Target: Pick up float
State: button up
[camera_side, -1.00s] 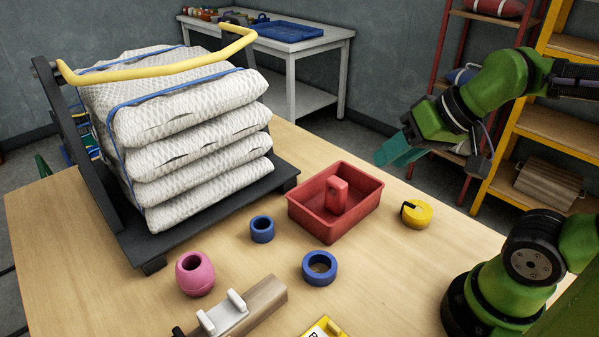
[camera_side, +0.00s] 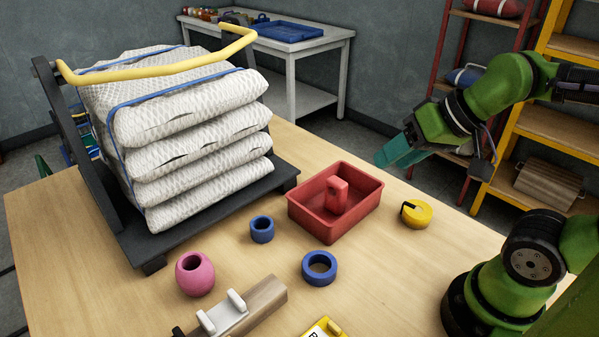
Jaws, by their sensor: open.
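A pink rounded barrel-shaped piece with a hole in its top, which looks like the float (camera_side: 195,274), sits on the wooden table at the front left. My gripper (camera_side: 382,160) has teal fingers and hangs in the air past the table's far right side, above and right of the red tray. It is open, with nothing seen between the fingers, and well apart from the pink float.
A red tray (camera_side: 308,220) holds a red block (camera_side: 336,195). Blue rings (camera_side: 262,229) (camera_side: 320,268), a yellow disc (camera_side: 416,214) and a wooden block with white fitting (camera_side: 245,308) lie around it. Stacked net bales (camera_side: 190,135) stand tall on a black cart at left.

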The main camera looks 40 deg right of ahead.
jog(key=o, duration=0.9)
jog(key=n+g+y, duration=0.4)
jog(key=n+g, duration=0.1)
jog(key=n, duration=1.2)
send_near(195, 272)
jog(key=shift+n, duration=0.3)
jog(key=w+f, duration=0.1)
jog(key=f, duration=0.1)
jog(key=w+a+f, duration=0.1)
jog(key=f, duration=0.3)
jog(key=shift+w+a+f, duration=0.2)
jog(key=shift+w+a, duration=0.15)
jog(key=shift+w, duration=0.05)
jog(key=shift+w+x, duration=0.2)
jog(key=shift+x, duration=2.85)
